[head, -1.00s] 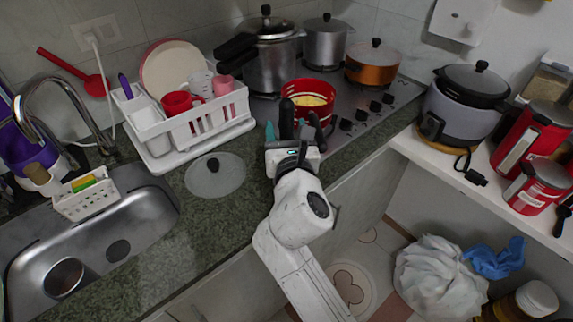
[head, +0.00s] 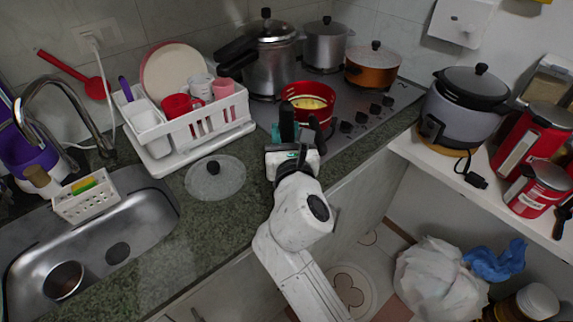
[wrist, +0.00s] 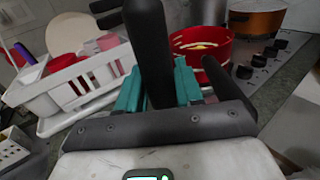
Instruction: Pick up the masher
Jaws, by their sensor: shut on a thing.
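The masher shows as a thick black handle (wrist: 148,45), standing close to upright in the wrist view. My gripper (wrist: 158,88) is shut on it, with a teal finger on each side of the handle. In the head view, the black handle (head: 287,112) rises from my gripper (head: 291,135), in front of the red pot (head: 309,93). The pot, with yellow content, is on the front of the hob, just beyond the gripper. The masher's working end is hidden, and I cannot tell what it touches.
A white dish rack (head: 200,130) with cups and plates stands left of the gripper. A glass lid (head: 215,177) lies on the counter. Larger pots, including an orange pot (head: 373,65), stand behind on the hob. The sink (head: 140,207) is at lower left.

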